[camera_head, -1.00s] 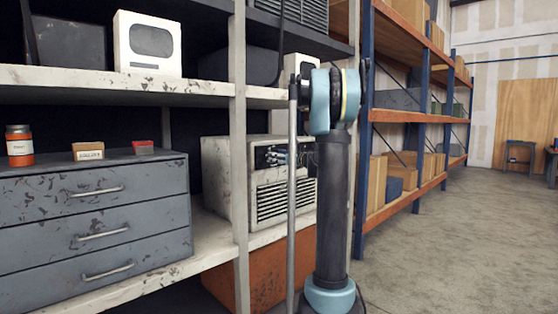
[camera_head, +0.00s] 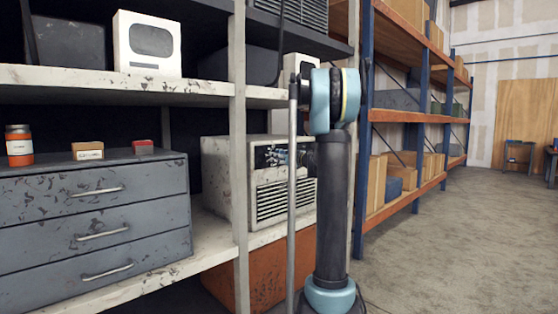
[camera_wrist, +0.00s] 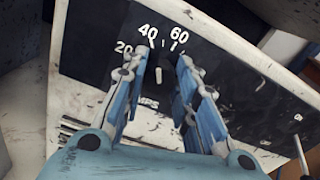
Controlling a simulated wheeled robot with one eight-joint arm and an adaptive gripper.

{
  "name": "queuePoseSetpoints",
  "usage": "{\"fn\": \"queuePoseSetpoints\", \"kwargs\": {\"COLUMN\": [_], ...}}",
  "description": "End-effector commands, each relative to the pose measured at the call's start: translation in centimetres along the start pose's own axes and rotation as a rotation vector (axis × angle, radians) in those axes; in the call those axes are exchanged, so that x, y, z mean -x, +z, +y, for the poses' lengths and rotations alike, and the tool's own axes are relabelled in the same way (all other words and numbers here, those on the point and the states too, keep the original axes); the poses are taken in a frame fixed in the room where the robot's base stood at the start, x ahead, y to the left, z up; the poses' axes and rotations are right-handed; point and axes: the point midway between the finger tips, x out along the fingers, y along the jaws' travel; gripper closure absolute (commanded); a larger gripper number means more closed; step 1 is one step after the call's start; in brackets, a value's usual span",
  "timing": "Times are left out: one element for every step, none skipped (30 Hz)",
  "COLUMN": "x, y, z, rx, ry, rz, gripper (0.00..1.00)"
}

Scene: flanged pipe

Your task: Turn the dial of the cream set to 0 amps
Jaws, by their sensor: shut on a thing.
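The cream set (camera_head: 224,172) stands on the shelf, with a dark front panel (camera_head: 262,156) above a slatted grille. In the wrist view the dark panel (camera_wrist: 88,52) shows white numbers 20, 40 and 60 and a partly covered amps label. My gripper (camera_wrist: 163,62) is at this panel, its two blue fingers on either side of the dark dial (camera_wrist: 164,86), shut on it. A short white mark shows between the fingers. The dial's edges are hard to make out, and I cannot tell its exact setting. In the head view my gripper (camera_head: 278,155) is small and partly hidden by my arm.
A grey drawer cabinet (camera_head: 90,220) stands left of the set, with an orange jar (camera_head: 19,146) and small boxes on top. A pale shelf post (camera_head: 238,150) stands before the set. An orange bin (camera_head: 268,273) is below. Open floor (camera_head: 450,240) lies to the right.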

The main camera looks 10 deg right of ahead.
Motion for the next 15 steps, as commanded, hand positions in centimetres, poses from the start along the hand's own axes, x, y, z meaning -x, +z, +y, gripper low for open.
{"fn": "queuePoseSetpoints", "kwargs": {"x": [-0.08, -0.10, -0.12, -0.13, -0.14, -0.15, -0.15, -0.16, -0.17, -0.17, -0.17, -0.18, -0.18, -0.18, -0.19], "y": [0.08, 0.08, 0.09, 0.10, 0.10, 0.11, 0.11, 0.12, 0.12, 0.12, 0.12, 0.12, 0.11, 0.11, 0.11], "z": [-0.37, -0.35, -0.32, -0.31, -0.29, -0.27, -0.25, -0.23, -0.22, -0.20, -0.19, -0.17, -0.15, -0.14, -0.12], "rx": [0.033, 0.057, 0.091, 0.118, 0.145, 0.183, 0.211, 0.239, 0.278, 0.307, 0.335, 0.374, 0.402, 0.431, 0.469], "ry": [-0.007, -0.007, -0.007, -0.007, -0.007, -0.006, -0.006, -0.006, -0.006, -0.006, -0.006, -0.006, -0.006, -0.006, -0.006], "rz": [0.000, 0.000, 0.000, 0.000, 0.000, 0.000, 0.000, 0.000, 0.000, 0.000, 0.000, 0.000, 0.000, 0.000, 0.000], "gripper": [0.97, 0.97, 0.97, 0.97, 0.97, 0.97, 0.97, 0.97, 0.97, 0.97, 0.97, 0.97, 0.97, 0.97, 0.97]}}
